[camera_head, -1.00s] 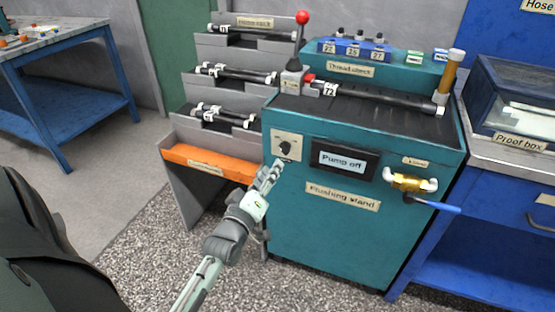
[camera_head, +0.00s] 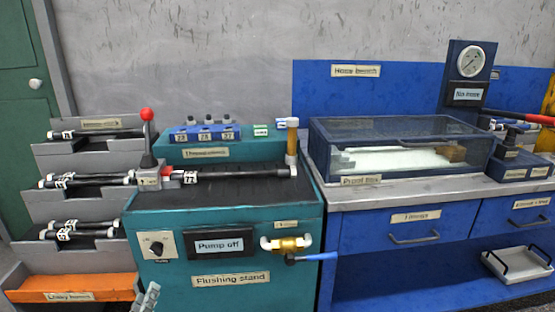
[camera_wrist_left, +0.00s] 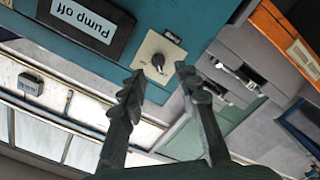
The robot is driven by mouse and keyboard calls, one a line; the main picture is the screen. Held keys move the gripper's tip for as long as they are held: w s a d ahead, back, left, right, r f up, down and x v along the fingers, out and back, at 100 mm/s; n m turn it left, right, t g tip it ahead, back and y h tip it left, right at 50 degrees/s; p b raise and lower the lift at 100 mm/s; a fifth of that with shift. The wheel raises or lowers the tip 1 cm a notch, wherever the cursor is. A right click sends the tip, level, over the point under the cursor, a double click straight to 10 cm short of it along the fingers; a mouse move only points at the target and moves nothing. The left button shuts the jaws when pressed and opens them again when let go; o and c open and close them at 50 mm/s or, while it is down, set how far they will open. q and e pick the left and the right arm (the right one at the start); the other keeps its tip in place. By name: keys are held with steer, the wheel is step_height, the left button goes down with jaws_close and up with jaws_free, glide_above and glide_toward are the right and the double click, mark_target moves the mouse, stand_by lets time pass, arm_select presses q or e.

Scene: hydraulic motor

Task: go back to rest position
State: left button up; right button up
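My left gripper (camera_head: 148,298) shows only as a fingertip at the bottom edge of the head view, in front of the teal flushing stand (camera_head: 170,215). In the left wrist view the gripper (camera_wrist_left: 157,78) has its two dark fingers apart with nothing between them. Beyond the fingertips is the stand's dark knob (camera_wrist_left: 158,61) on a cream plate; the knob (camera_head: 156,247) also shows in the head view. The fingers appear apart from the knob. The display (camera_head: 221,245) reads "Pump off". My right gripper is in neither current view.
A hose (camera_head: 240,173) lies across the stand's top, beside a red-knobbed lever (camera_head: 147,130). A brass valve with a blue handle (camera_head: 287,244) sticks out of the stand's front. A hose rack (camera_head: 95,205) stands left; a clear-lidded proof box (camera_head: 400,146) sits on the blue bench at right.

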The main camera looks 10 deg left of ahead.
arm_select(q)
steer(key=s+d+f+m+g+h, duration=0.1)
steer(key=s+d+f+m+g, duration=0.1)
steer(key=f, duration=0.5)
steer(key=s+d+f+m+g+h, duration=0.1)
steer(key=s+d+f+m+g, duration=0.15)
steer(key=f, duration=0.45)
steer(key=s+d+f+m+g+h, duration=0.1)
steer(key=d+f+m+g, duration=0.15)
steer(key=f, duration=0.55)
steer(key=s+a+f+m+g, duration=0.1)
steer(key=s+f+m+g, duration=0.5)
steer(key=s+f, duration=0.7)
steer(key=shift+s+f+g+y, duration=0.2)
steer(key=shift+s+g+y, duration=0.2)
steer(key=shift+s+g, duration=0.7)
steer(key=shift+o, duration=0.4)
steer(key=shift+s, duration=0.1)
